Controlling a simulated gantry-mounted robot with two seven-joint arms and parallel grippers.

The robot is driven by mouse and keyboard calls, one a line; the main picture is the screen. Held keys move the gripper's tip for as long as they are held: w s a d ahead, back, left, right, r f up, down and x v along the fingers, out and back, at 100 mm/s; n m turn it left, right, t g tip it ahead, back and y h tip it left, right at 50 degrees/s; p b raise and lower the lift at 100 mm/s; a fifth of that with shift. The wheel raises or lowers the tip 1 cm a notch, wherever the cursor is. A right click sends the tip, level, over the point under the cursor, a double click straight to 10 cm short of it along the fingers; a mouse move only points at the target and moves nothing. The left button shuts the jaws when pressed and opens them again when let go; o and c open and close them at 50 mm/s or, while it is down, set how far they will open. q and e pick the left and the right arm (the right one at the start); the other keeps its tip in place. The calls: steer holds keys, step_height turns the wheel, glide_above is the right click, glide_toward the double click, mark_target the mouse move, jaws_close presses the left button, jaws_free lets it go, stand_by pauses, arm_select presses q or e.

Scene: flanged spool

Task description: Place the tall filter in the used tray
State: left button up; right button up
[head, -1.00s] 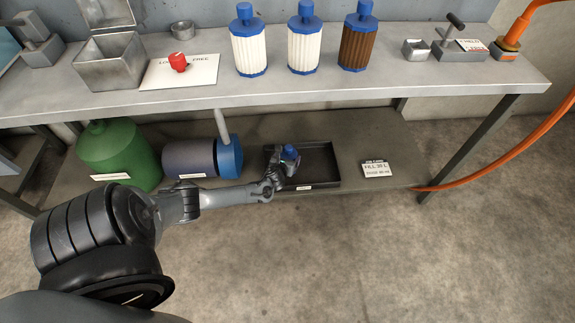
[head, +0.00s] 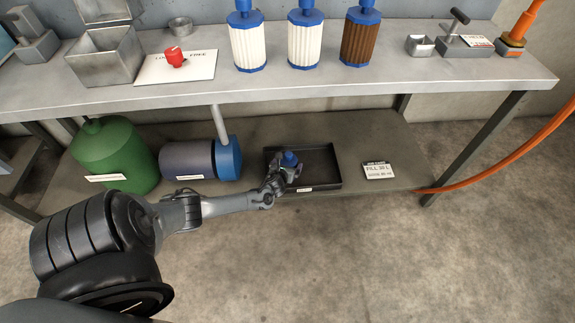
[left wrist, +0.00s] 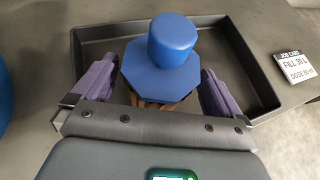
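A filter with a blue knob and an eight-sided blue cap (head: 290,158) is at the black tray (head: 325,182) on the lower shelf. The left wrist view shows the cap (left wrist: 160,65) from above, within the tray's outline (left wrist: 245,60), with some brown pleats below it. My left gripper (head: 283,172) is over the tray. Its purple fingers (left wrist: 160,90) stand on both sides of the filter, with visible gaps, and look open. The filter's lower body is hidden, so I cannot see its contact with the tray floor. My right gripper is out of view.
Two white filters (head: 248,44) (head: 305,42) and a brown one (head: 359,40) stand on the upper bench. A green tank (head: 112,155) and a grey-blue cylinder (head: 190,160) are left of the tray. A small card (head: 378,170) lies right of it.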

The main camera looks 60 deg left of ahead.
arm_select(q)
steer(key=shift+r, duration=0.1)
steer(key=shift+s+d+r+p, duration=0.2)
steer(key=shift+s+r+p, duration=0.05)
steer(key=shift+r+p, duration=0.3)
steer(key=p+v, duration=0.8)
steer(key=v, duration=0.2)
steer(key=s+d+r+n+g+h, duration=0.1)
steer(key=s+d+r+n+h, duration=0.1)
steer(key=d+n, duration=0.5)
steer(key=s+d+r+n+g+h, duration=0.1)
steer(key=d+n+h, duration=0.1)
steer(key=d, duration=0.8)
steer(key=s+d+r+n+g+h, duration=0.1)
steer(key=s+d+r+n+h, duration=0.15)
steer(key=d+n, duration=0.45)
steer(key=s+d+r+n+g+h, duration=0.1)
steer(key=s+d+r+n, duration=0.2)
steer(key=r, duration=0.5)
steer(key=s+d+r+n+g+h, duration=0.1)
steer(key=s+d+r+n, duration=0.3)
steer(key=r, duration=0.4)
steer(key=shift+s+d+r+n, duration=0.2)
steer(key=shift+s+d+n, duration=0.1)
steer(key=shift+d+n, duration=0.55)
steer(key=shift+a+r, duration=0.1)
steer(key=shift+a, duration=0.05)
